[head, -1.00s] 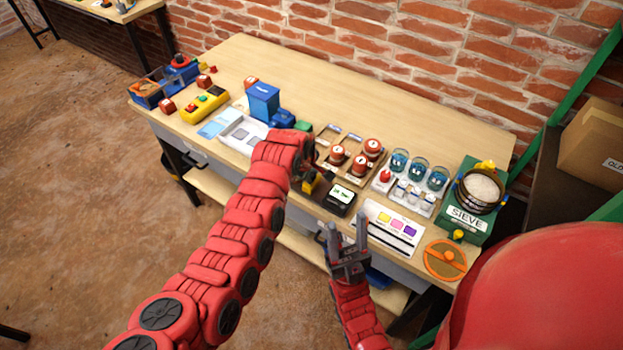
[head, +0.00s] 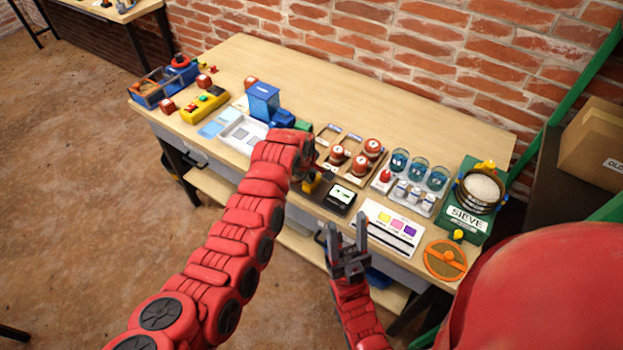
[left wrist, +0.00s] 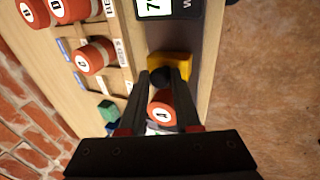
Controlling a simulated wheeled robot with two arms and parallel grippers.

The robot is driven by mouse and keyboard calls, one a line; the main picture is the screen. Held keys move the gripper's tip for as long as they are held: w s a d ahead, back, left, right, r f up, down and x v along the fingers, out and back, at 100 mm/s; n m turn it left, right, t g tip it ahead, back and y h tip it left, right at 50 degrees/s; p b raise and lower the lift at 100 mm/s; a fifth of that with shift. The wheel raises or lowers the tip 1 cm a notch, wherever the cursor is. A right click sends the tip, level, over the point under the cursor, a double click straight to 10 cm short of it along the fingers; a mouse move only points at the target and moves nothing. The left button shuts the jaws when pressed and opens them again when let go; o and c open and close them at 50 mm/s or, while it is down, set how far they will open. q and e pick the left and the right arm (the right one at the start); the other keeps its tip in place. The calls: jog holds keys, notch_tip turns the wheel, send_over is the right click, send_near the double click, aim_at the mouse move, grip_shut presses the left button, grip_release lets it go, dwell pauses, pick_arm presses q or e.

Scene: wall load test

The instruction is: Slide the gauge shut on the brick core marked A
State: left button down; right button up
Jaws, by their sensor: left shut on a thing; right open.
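The gauge (head: 341,197) lies near the table's front edge, a dark body with a lit display. Its display (left wrist: 155,8) is cut off at the top of the left wrist view. A yellow jaw (left wrist: 180,62) with a black knob (left wrist: 168,76) is on it. My left gripper (head: 311,178) is shut on the black knob; its fingers (left wrist: 170,80) flank it in the left wrist view. The red-brown brick core A (left wrist: 162,112) shows between the fingers, close to the knob; whether they touch is unclear. My right gripper (head: 347,228) is open and empty, in front of the table.
Other cores, including core D (left wrist: 95,55) and core B (left wrist: 30,10), stand in a wooden rack behind the gauge. The table's back is clear.

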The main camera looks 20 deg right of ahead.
pick_arm(q)
jog(key=shift+w, duration=0.1)
jog(key=shift+w+a+f+b, duration=0.1)
jog(key=shift+w+a+b, duration=0.85)
jog(key=shift+b, duration=0.25)
jog(key=c, duration=0.8)
grip_release()
jog(key=shift+w, duration=0.15)
jog(key=shift+o, duration=0.6)
jog(key=shift+d, duration=0.1)
